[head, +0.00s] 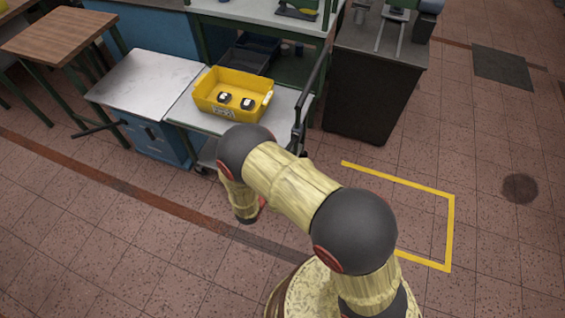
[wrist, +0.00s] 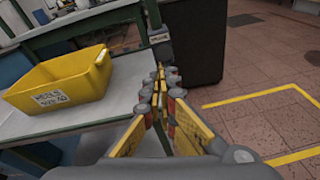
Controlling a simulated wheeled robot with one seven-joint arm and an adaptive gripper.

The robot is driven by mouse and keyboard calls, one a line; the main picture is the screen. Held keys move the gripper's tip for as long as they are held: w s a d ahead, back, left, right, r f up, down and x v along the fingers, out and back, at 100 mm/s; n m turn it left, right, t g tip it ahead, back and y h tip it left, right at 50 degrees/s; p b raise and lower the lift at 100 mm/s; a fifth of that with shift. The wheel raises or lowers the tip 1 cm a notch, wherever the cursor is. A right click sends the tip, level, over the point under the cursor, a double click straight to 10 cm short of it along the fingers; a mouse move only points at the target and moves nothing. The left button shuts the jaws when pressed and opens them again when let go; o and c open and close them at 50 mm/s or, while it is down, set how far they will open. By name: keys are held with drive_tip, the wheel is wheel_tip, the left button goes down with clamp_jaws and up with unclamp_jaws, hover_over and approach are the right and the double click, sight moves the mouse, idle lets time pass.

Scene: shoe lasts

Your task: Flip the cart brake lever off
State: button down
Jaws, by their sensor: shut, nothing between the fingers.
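The cart (head: 222,125) is a grey-topped trolley at the upper middle of the head view; its top also shows at the left of the wrist view (wrist: 110,90). A dark handle frame (head: 312,85) rises at its right end. In the wrist view a dark post (wrist: 152,14) carries a dark block with a small pale label (wrist: 160,38), too small to read surely. I cannot make out the brake lever clearly. My gripper (wrist: 161,76) is shut and empty, its tips just below the block in the picture; contact cannot be told. In the head view my arm hides the gripper.
A yellow bin (head: 235,85) with dark-and-white items stands on the cart. A blue cabinet (head: 150,135) stands left of it, and a dark cabinet (head: 365,105) right of it. Yellow tape (head: 452,225) marks the open tiled floor at right.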

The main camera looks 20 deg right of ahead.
drive_tip(key=shift+w+r+p, duration=0.1)
drive_tip(key=shift+r+p, duration=0.2)
drive_tip(key=shift+r, duration=0.25)
idle(0.4)
drive_tip(key=f+b+v, duration=0.1)
drive_tip(key=f+v, duration=0.1)
drive_tip(key=v, duration=0.9)
drive_tip(key=shift+a+f, duration=0.4)
drive_tip(key=shift+a, duration=0.1)
